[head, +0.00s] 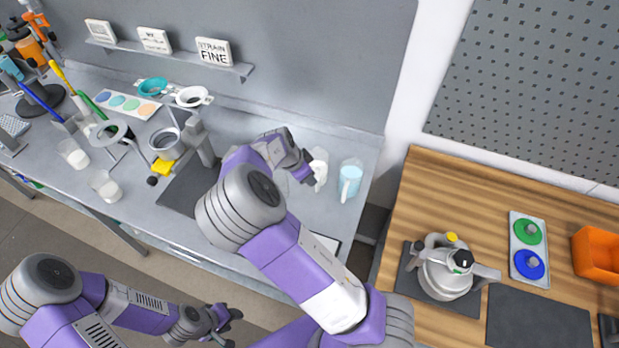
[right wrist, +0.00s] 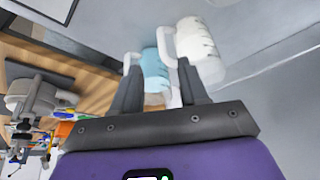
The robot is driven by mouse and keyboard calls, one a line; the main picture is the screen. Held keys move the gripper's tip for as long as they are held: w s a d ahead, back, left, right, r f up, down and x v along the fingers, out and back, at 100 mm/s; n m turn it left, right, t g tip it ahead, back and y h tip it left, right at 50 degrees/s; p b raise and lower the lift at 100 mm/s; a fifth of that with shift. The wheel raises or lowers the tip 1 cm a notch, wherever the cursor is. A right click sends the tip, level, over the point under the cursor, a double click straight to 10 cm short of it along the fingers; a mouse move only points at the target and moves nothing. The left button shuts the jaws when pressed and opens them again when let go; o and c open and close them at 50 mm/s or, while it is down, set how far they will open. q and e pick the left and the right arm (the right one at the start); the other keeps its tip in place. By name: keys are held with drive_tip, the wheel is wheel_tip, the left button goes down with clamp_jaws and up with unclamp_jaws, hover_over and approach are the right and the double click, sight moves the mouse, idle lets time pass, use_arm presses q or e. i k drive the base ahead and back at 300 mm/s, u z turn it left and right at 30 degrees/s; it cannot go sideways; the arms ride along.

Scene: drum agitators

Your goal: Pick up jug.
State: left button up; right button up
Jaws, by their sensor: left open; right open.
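Two jugs stand side by side on the grey bench: a white jug (head: 320,167) and a light blue jug (head: 351,178) to its right. My right gripper (head: 309,177) is open beside the white jug, partly covering it in the head view. In the right wrist view, my right gripper (right wrist: 160,67) points its two fingers toward the white jug (right wrist: 203,50) and its handle, with the blue jug (right wrist: 155,68) behind the fingers. I cannot tell whether the fingers touch the handle. My left gripper (head: 231,327) is open and empty, low in front of the bench.
A shelf with signs (head: 213,52) hangs behind. A wooden table (head: 430,180) at right carries a metal vessel (head: 443,278) and an orange bin (head: 598,255).

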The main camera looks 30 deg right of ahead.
sight(351, 170)
drive_tip(key=k, duration=1.5)
